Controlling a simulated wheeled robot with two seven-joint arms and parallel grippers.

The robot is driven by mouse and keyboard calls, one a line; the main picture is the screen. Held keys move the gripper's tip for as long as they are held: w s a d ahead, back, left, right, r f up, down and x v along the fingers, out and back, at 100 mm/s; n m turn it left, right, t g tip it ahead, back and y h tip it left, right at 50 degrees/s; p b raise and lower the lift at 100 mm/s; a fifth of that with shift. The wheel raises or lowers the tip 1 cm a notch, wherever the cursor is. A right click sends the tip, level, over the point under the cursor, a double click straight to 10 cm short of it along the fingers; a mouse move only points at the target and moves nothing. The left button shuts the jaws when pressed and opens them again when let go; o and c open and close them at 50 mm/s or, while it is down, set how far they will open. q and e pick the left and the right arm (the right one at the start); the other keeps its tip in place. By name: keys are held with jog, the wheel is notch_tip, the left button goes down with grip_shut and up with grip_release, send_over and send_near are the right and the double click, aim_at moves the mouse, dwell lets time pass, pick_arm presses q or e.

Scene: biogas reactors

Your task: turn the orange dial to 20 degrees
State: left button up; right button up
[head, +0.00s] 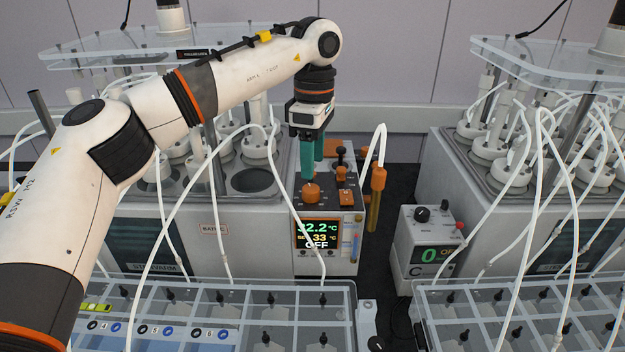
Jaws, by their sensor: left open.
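The orange dial (311,193) sits on top of the control unit (345,212) in the middle of the head view. The unit's front display (318,233) reads 32.2 °C, with a set value of 33 and the word OFF. My left gripper (309,181) points down directly above the dial, its green fingers open and close around or just over it. I cannot tell whether the fingers touch the dial. My right gripper is not in view.
An orange-capped probe (377,182) hangs beside the unit. A small box (428,240) with a green display stands further right. White tubes (180,225) loop across the front. Clear racks (270,300) fill the foreground.

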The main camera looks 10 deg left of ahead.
aim_at(312, 188)
pick_arm(q)
notch_tip(312, 188, down, 5)
jog(key=shift+w+r+p, duration=0.1)
jog(key=shift+r+p, duration=0.1)
jog(key=shift+p, duration=0.3)
jog(key=shift+f, duration=0.7)
jog(key=c, duration=1)
